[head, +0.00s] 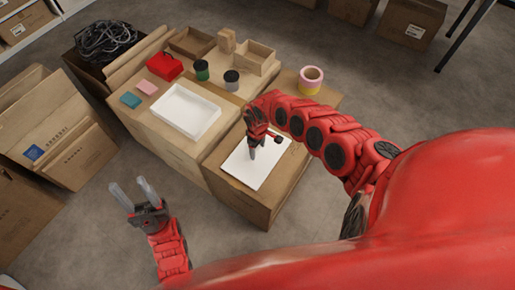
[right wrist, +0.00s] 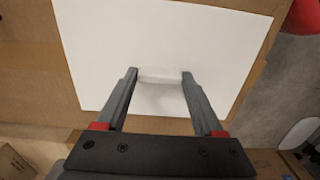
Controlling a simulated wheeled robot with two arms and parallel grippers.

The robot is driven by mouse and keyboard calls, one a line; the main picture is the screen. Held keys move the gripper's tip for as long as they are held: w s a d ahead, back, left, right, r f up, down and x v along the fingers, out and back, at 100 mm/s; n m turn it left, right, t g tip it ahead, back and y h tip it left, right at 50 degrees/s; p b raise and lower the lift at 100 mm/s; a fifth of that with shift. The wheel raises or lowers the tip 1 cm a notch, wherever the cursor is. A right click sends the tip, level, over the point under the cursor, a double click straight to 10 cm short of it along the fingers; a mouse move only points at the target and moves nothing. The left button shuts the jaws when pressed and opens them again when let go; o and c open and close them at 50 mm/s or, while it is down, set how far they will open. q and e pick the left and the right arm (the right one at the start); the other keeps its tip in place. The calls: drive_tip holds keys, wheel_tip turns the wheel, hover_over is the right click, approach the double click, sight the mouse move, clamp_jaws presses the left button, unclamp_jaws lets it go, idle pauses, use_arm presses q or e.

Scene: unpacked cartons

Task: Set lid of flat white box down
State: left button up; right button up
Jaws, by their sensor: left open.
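The lid of the flat white box (head: 248,170) is a flat white sheet on top of the right-hand carton. It fills much of the right wrist view (right wrist: 110,50). My right gripper (head: 252,155) is over it, pointing down. In the right wrist view, a small white raised grip on the lid spans the gap between its fingertips (right wrist: 160,76). The lid looks flat on the carton, but I cannot tell whether it fully touches. The flat white box (head: 185,111) is open and empty on the left carton. My left gripper (head: 134,193) is open and empty above the floor.
On the left carton are a red item (head: 165,66), two jars (head: 202,70), open cardboard boxes (head: 255,57) and small teal (head: 131,99) and pink blocks (head: 147,87). More cartons (head: 65,150) stand at left.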

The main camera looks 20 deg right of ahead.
drive_tip(key=o, duration=0.4)
drive_tip(key=shift+o, duration=0.2)
